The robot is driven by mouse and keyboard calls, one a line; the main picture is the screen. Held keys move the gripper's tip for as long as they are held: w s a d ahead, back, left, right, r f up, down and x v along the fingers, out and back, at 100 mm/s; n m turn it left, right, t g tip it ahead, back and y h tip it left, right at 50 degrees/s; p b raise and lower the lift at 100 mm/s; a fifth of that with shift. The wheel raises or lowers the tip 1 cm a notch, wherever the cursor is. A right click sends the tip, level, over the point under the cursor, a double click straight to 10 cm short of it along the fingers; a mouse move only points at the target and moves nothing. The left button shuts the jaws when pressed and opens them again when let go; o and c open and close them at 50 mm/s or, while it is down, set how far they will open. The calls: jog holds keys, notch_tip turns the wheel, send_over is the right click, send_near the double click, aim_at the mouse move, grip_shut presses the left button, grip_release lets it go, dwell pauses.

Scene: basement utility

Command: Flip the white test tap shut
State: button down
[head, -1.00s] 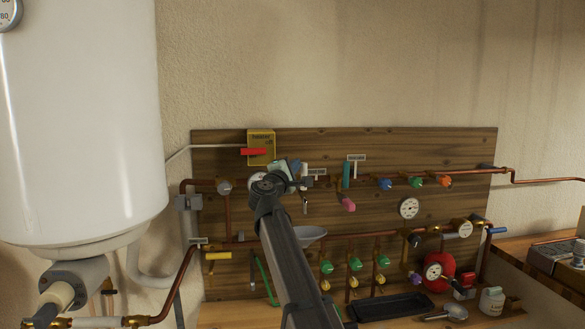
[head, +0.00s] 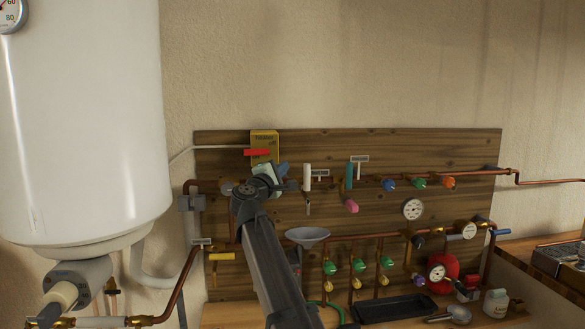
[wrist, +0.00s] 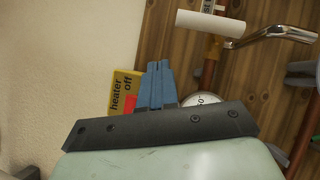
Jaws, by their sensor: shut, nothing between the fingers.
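The white test tap (head: 307,177) is on the upper copper pipe, left of the board's middle. Its white handle stands upright, across the pipe, with a short spout below. In the wrist view the white handle (wrist: 210,23) lies at the upper right, with its chrome spout (wrist: 270,36) pointing right. My gripper (head: 291,185) is just left of the tap in the head view. In the wrist view its blue fingers (wrist: 158,72) are together and empty, apart from the handle.
A yellow "heater off" box (head: 265,143) with a red lever (head: 256,152) is close to my gripper. A teal handle (head: 349,176) stands right of the tap. A grey funnel (head: 308,234) is below. The white boiler (head: 80,120) fills the left side.

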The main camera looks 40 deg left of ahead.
jog(key=r+v, duration=0.1)
jog(key=v, duration=0.6)
jog(key=shift+s, duration=0.5)
jog(key=shift+r+n, duration=0.15)
jog(key=shift+n, duration=0.15)
